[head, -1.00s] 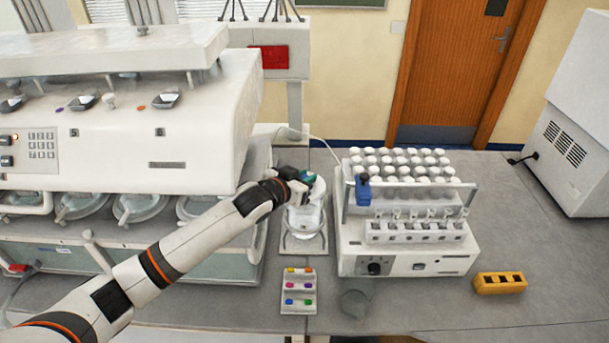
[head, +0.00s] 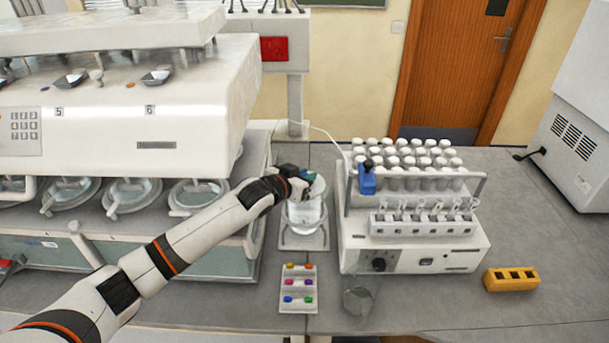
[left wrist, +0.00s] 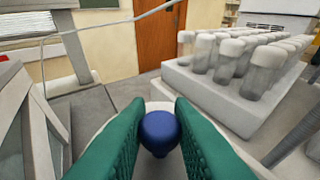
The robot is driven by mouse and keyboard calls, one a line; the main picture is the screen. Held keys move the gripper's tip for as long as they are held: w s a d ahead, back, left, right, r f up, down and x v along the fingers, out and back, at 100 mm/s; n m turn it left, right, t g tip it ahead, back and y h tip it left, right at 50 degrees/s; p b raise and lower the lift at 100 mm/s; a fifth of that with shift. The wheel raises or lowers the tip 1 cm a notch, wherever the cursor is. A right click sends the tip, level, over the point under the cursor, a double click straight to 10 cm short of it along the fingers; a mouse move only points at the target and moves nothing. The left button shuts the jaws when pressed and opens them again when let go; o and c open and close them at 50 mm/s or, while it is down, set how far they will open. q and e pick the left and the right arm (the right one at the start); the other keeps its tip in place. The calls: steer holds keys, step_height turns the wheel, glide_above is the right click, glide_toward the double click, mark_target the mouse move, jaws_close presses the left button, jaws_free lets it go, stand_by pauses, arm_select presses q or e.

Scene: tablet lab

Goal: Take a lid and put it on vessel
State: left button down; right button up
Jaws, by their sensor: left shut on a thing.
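A clear glass vessel (head: 303,217) stands upright in a stand in the middle of the bench. My left gripper (head: 306,178) is right at the vessel's top. In the left wrist view its green fingers (left wrist: 160,140) are shut on the dark blue knob (left wrist: 160,128) of a pale lid (left wrist: 152,106). The gripper hides most of the lid in the head view, so I cannot tell whether the lid touches the vessel's rim. My right gripper is not in view.
A white machine with a rack of capped tubes (head: 415,255) stands close right of the vessel. A large white apparatus (head: 130,120) fills the left. A tray of coloured pieces (head: 298,305), a grey translucent cup (head: 357,301) and a yellow block (head: 511,279) lie in front.

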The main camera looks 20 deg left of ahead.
arm_select(q)
steer(key=shift+f, duration=0.2)
steer(key=c, duration=1.2)
jaws_free()
steer(key=shift+b+v, duration=1.5)
steer(key=shift+v, duration=4.55)
steer(key=shift+d, duration=0.1)
